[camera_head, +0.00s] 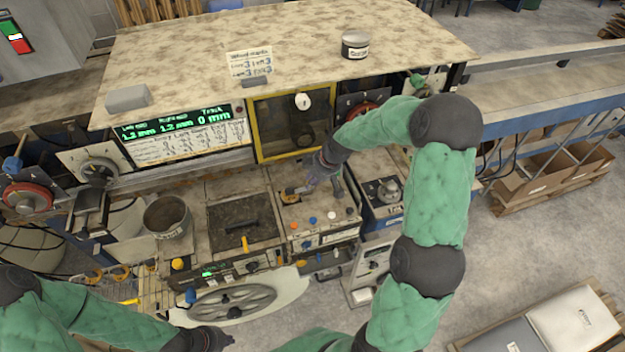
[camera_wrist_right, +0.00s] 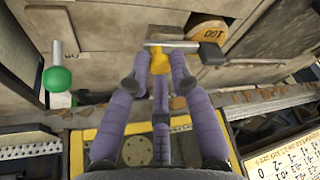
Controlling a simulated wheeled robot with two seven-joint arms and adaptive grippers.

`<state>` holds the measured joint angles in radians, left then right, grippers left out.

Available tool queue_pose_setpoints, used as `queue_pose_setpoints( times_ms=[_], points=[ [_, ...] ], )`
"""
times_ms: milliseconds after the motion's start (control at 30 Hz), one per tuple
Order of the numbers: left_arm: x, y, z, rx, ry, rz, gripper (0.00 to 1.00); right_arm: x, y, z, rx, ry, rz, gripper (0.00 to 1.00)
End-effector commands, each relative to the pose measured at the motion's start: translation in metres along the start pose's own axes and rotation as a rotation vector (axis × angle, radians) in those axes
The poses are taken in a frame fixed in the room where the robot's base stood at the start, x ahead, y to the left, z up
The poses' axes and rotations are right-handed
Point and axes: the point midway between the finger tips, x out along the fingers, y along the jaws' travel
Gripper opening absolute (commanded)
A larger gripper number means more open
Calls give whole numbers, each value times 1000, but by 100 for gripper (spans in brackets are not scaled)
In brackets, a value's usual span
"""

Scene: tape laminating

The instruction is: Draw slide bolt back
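In the right wrist view, a metal bar with a black end (camera_wrist_right: 210,53) lies across the worn panel, with a yellow knob (camera_wrist_right: 160,60) near its left end. I take this to be the slide bolt. My right gripper (camera_wrist_right: 160,52) has purple fingers around the yellow knob, two at its sides and one below. Whether they press on it I cannot tell. In the head view my right gripper (camera_head: 318,178) is low over the panel below the yellow-framed window, and the bar (camera_head: 300,189) partly shows. My left gripper (camera_head: 212,340) is at the bottom edge, its fingers unclear.
A round yellow disc (camera_wrist_right: 208,28) lies beside the bar. A green ball lever (camera_wrist_right: 57,78) stands to the left in the wrist view. The yellow window frame (camera_head: 257,130) is close behind the right gripper.

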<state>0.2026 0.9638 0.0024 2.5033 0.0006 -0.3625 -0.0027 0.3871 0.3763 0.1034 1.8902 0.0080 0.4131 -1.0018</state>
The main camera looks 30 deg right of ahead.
Motion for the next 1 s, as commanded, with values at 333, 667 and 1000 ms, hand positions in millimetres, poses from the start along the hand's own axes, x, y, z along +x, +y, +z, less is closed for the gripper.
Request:
queue_pose_setpoints(
  times_ms=[333, 667, 1000],
  points=[
    [8, -3, 0, 0, 0, 0, 0, 0, 4, 4, 0, 1, 2, 0],
    [18, -6, -1, 0, 0, 0, 0, -4, 11, 9, 0, 1, 1, 0],
    [17, -6, -1, 0, 0, 0, 0, -4, 10, 9, 0, 1, 0, 46]
  ],
)
